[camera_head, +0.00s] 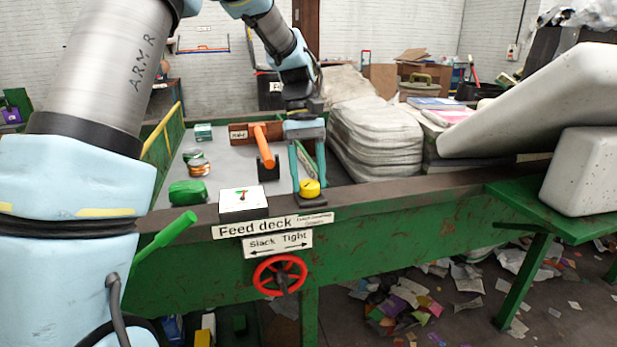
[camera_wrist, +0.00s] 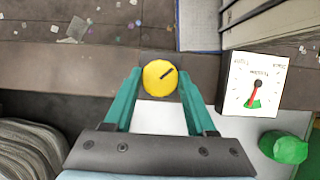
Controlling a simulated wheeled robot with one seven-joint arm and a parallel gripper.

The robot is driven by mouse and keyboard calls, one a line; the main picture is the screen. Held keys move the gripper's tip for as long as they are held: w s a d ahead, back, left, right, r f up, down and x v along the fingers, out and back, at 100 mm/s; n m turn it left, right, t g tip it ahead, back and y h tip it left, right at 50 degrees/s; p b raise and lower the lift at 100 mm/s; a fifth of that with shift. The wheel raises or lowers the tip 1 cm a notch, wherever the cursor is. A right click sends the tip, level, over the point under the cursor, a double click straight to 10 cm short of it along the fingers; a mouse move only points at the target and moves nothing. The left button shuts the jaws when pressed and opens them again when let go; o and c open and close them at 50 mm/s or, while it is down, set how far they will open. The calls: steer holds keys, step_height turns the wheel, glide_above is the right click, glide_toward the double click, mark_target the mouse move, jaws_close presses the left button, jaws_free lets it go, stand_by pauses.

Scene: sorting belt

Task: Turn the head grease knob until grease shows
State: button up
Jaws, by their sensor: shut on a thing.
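A round yellow knob (camera_head: 309,189) sits on the deck's front edge, right of a white dial box (camera_head: 243,205). My gripper (camera_head: 308,181) points down at it, its teal fingers on both sides of the knob, shut on it. The wrist view shows the knob (camera_wrist: 160,78) between the fingertips, its black mark slanting to the upper right. I cannot tell for sure that this is the head grease knob.
A red handwheel (camera_head: 280,275) hangs below the "Slack Tight" sign (camera_head: 278,244). A green lever (camera_head: 165,245) sticks out at left. An orange-handled lever (camera_head: 264,146) and a green lump (camera_head: 188,192) are on the deck. A pale machine body (camera_head: 540,100) fills the right side.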

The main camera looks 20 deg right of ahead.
steer(key=c, duration=0.5)
jaws_close()
steer(key=shift+r+p, duration=0.1)
steer(key=shift+p, duration=0.25)
steer(key=m+y+p, duration=0.1)
steer(key=m+p, duration=0.1)
steer(key=shift+d+r+m, duration=0.1)
steer(key=shift+m, duration=0.3)
steer(key=shift+m+t+y+p, duration=0.55)
steer(key=shift+m+p, duration=0.8)
steer(key=shift+m, duration=0.55)
steer(key=shift+d, duration=0.1)
steer(key=o, duration=1.3)
jaws_free()
steer(key=shift+o, duration=0.2)
